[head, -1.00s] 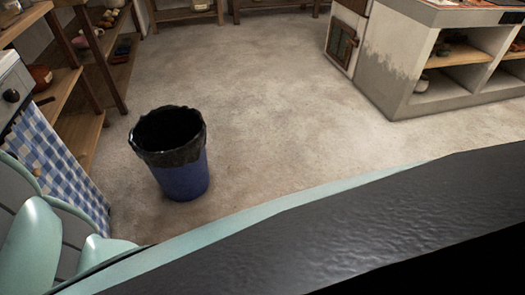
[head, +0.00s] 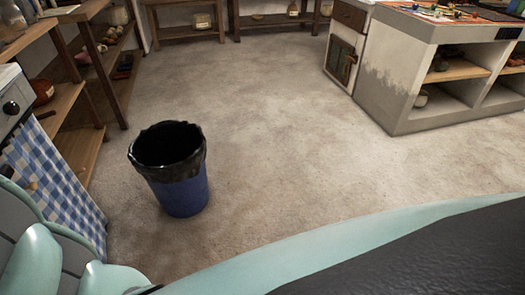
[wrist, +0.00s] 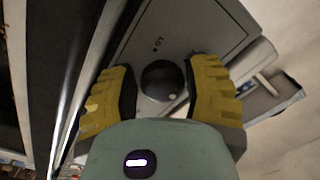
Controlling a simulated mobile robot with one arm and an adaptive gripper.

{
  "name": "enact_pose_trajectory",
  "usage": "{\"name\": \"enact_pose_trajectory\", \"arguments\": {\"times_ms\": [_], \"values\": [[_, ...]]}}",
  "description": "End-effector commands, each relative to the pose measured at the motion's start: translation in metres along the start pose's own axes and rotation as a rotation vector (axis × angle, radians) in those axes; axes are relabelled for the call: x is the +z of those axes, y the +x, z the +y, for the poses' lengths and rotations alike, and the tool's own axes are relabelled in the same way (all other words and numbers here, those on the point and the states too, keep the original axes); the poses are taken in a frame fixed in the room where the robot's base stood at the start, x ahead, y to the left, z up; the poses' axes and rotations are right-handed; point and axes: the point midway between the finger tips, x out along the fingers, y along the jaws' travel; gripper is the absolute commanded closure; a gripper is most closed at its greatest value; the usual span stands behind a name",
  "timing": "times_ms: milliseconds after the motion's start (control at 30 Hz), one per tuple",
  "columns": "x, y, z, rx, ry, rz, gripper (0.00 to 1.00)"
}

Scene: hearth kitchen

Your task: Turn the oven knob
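My gripper (wrist: 168,85) is open, with one yellow ribbed finger on each side of the knob. Gaps show between the fingers and the knob, and how far the knob lies beyond the fingertips is hard to judge. In the head view, a black knob (head: 11,107) shows on a white appliance (head: 12,82) at the left edge. I cannot tell whether it is the same knob. My gripper's fingers are not seen there.
A blue bin (head: 181,190) with a black liner stands on the floor beside the blue checked cloth (head: 55,182). Wooden shelves (head: 72,100) line the left. A concrete counter (head: 400,85) stands at the upper right. The middle floor is clear.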

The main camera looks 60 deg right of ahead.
Motion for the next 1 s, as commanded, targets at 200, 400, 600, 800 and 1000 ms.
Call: {"name": "enact_pose_trajectory", "arguments": {"times_ms": [200,400,600,800,1000], "values": [[-0.001,0.000,-0.001,-0.003,-0.001,0.004,0.29],[-0.002,0.000,-0.002,-0.004,-0.001,0.006,0.28],[-0.001,-0.006,-0.001,-0.003,-0.001,0.005,0.28],[-0.001,-0.031,-0.001,-0.003,-0.001,0.005,0.28],[0.000,-0.062,-0.001,-0.003,-0.002,0.000,0.28]]}}
